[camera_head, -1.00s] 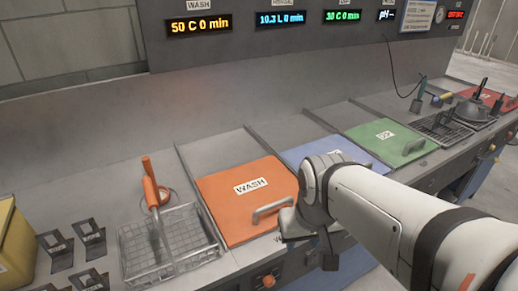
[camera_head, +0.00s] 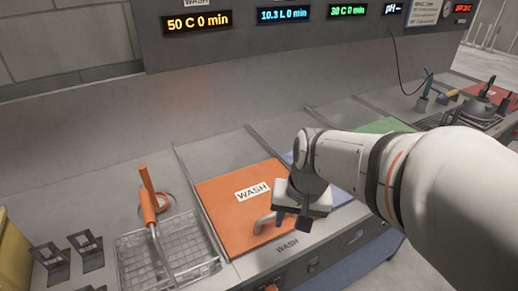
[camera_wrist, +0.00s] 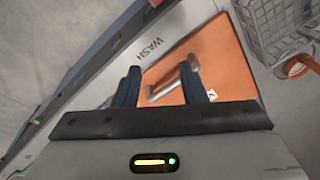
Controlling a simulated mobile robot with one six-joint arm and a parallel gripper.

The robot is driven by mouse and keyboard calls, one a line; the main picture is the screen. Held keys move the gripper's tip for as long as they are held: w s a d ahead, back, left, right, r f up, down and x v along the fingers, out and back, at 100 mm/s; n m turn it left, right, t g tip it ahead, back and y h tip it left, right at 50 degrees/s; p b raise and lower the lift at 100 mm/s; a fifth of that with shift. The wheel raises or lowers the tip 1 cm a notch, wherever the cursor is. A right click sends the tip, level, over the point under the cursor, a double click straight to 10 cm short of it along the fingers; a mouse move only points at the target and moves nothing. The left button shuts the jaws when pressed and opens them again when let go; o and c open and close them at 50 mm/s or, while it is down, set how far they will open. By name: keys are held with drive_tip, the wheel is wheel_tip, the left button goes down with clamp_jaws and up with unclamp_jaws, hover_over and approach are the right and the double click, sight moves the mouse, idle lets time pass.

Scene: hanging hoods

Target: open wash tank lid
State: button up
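The orange wash tank lid (camera_head: 235,205), labelled WASH, lies shut on the bench, left of my arm. Its grey bar handle (camera_head: 264,224) stands near the front edge, partly hidden by my gripper in the head view. In the wrist view the lid (camera_wrist: 215,60) fills the upper middle, and the handle (camera_wrist: 172,86) shows beyond and between my fingers. My gripper (camera_wrist: 165,88) is open, its two dark blue fingers spread apart. Whether the fingers reach around the handle is unclear; they do not close on it.
A wire basket (camera_head: 170,255) with an orange-handled tool (camera_head: 148,195) stands left of the lid. A blue lid (camera_head: 340,190) and a green lid (camera_head: 385,126) lie to the right, partly behind my arm. The display panel (camera_head: 300,25) hangs above the back.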

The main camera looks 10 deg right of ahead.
drive_tip(key=w+d+f+m+y+p, duration=0.1)
drive_tip(key=w+d+m+y+p, duration=0.35)
drive_tip(key=w+m, duration=0.55)
drive_tip(key=shift+m+g+h, duration=0.25)
drive_tip(key=shift+m+g, duration=0.15)
drive_tip(key=x, duration=0.5)
drive_tip(key=p+x, duration=0.1)
drive_tip(key=x, duration=0.2)
drive_tip(key=shift+w+d+f, duration=0.25)
drive_tip(key=shift+w+f, duration=0.05)
drive_tip(key=shift+f, duration=0.05)
clamp_jaws()
